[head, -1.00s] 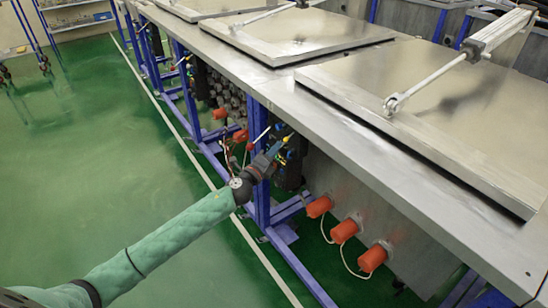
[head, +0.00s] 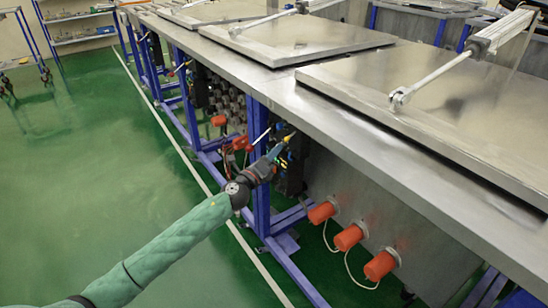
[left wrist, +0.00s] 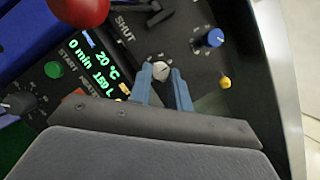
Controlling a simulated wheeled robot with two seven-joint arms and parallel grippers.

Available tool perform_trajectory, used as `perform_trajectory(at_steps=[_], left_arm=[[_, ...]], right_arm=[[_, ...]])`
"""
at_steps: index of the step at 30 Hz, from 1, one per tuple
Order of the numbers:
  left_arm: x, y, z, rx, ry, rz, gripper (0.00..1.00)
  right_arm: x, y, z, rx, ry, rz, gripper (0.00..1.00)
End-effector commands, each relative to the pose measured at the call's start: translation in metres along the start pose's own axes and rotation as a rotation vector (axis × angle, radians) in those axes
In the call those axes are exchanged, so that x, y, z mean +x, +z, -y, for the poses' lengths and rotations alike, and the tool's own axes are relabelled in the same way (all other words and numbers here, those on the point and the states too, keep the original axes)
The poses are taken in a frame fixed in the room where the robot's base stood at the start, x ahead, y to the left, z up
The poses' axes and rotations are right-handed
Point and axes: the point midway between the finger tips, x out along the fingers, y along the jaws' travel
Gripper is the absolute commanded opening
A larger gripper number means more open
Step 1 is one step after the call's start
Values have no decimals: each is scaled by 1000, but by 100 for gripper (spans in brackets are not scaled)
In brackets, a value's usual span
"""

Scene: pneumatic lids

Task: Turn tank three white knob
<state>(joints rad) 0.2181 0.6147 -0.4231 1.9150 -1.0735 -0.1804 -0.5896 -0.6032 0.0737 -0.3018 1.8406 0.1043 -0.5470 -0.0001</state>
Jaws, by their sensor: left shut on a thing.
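The white knob (left wrist: 161,71) sits on a dark control panel (left wrist: 190,25) in the left wrist view. Its face looks pale grey-white. My left gripper (left wrist: 162,76) has its two blue fingers on either side of the knob, shut on it. In the head view my left gripper (head: 277,152) reaches the panel under the tank edge, beside a blue post. The knob itself is too small to tell there. My right gripper is in neither view.
A blue knob (left wrist: 214,38), a yellow knob (left wrist: 225,83), a black knob (left wrist: 18,105), a green button (left wrist: 54,70) and a red ball (left wrist: 80,8) surround the white one. A lit display (left wrist: 92,62) reads 20 °C. Orange caps (head: 348,238) stick out below the tank.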

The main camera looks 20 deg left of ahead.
Motion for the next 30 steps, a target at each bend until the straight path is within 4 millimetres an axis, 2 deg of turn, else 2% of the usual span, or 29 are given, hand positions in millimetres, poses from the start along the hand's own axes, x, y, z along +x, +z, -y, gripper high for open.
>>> perform_trajectory(at_steps=[1,17,18,21,30], left_arm=[[-2,-6,-2,6,-3,-6,0],[-2,-5,-2,27,-11,-7,0],[-2,-5,-2,27,-11,-7,21],[-1,-4,-2,27,-11,-6,41],[-1,-2,-1,29,-11,-3,41]], right_arm=[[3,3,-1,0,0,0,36],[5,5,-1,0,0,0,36],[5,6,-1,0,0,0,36],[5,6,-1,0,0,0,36],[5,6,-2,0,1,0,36]])
